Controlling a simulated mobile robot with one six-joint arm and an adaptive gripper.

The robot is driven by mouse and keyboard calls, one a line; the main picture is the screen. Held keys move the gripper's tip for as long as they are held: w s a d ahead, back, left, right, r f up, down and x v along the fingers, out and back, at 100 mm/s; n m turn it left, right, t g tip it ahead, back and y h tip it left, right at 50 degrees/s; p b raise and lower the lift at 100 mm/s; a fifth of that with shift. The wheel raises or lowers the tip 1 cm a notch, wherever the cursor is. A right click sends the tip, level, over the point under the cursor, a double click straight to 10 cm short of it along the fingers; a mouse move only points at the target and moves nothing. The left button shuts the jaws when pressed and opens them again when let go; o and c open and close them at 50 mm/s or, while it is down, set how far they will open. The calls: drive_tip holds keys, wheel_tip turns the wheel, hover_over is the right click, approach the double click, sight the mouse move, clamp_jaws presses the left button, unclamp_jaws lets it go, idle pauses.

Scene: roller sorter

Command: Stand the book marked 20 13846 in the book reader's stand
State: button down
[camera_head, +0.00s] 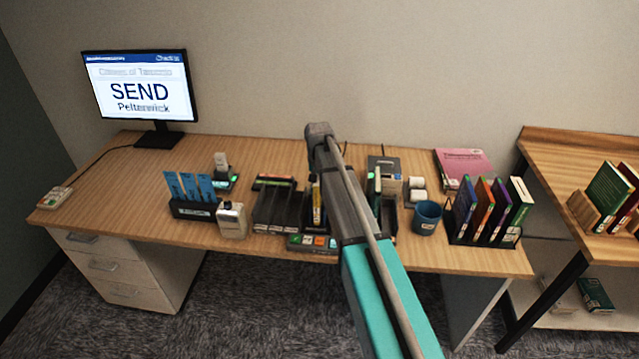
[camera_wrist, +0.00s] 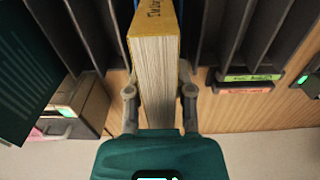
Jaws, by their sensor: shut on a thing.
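My gripper (camera_wrist: 160,95) is shut on a yellow-covered book (camera_wrist: 157,22), with one finger on each side of its pale page block. The book is among the dark upright dividers of the sorter (camera_wrist: 235,40). Part of the cover lettering shows, but I cannot read the mark 20 13846. In the head view, the yellow book (camera_head: 316,203) shows just left of my arm, which hides my gripper.
A blue mug (camera_head: 427,217) and a rack of several books (camera_head: 482,238) stand to the right. A monitor (camera_head: 138,98) reads "SEND Pelterwick". Blue cards (camera_head: 188,187) and a beige box (camera_head: 232,220) stand left of the sorter. The desk's left part is mostly clear.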

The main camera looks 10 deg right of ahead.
drive_tip(key=shift+f+b, duration=0.55)
drive_tip(key=shift+c, duration=2)
unclamp_jaws()
drive_tip(key=shift+r, duration=0.1)
